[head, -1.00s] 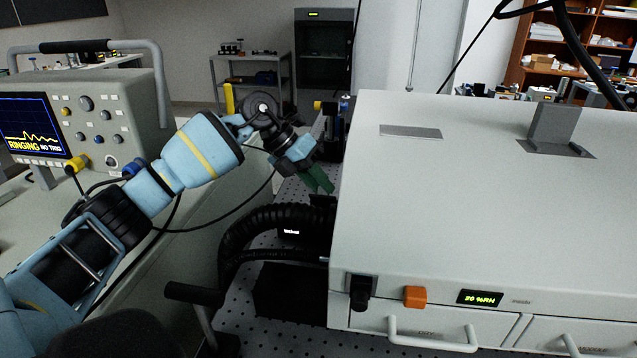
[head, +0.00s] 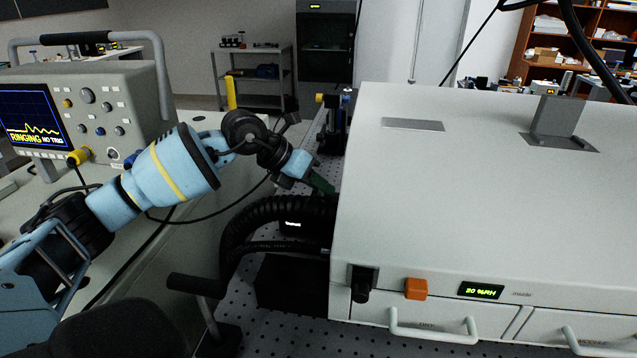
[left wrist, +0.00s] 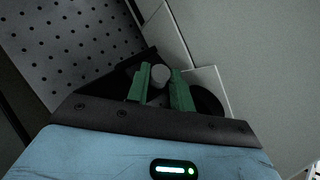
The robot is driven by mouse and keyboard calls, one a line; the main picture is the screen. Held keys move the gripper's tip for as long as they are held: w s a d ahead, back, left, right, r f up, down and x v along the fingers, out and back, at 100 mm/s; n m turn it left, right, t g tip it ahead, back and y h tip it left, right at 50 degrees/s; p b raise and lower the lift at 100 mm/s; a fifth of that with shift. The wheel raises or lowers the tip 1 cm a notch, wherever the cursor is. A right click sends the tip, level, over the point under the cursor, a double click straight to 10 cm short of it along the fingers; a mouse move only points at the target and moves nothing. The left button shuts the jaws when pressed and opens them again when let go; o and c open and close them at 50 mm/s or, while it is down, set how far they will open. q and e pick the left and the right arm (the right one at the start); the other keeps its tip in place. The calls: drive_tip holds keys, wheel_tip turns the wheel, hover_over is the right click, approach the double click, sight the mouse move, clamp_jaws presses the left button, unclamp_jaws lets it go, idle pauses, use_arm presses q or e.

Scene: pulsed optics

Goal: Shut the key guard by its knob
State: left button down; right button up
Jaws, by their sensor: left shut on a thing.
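A small round grey knob (left wrist: 161,76) shows between the green fingertips of my left gripper (left wrist: 160,70) in the left wrist view. The fingers are shut on it from both sides. Dark parts (left wrist: 125,78) lie around and behind the knob; I cannot tell which of them is the key guard or how far it stands open. In the head view my left gripper (head: 322,184) points down beside the left side of the large pale cabinet, and the knob is hidden there. My right gripper is not in view.
The pale cabinet (head: 440,200) stands close on the right of the left gripper. Thick black hoses (head: 265,215) run just below it, over a perforated optical table (head: 285,335). An oscilloscope (head: 85,110) reading "RINGING" stands on a bench at the left.

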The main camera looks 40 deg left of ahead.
use_arm(q)
drive_tip(key=shift+f, duration=0.1)
drive_tip(key=c, duration=1.2)
unclamp_jaws()
drive_tip(key=v, duration=0.8)
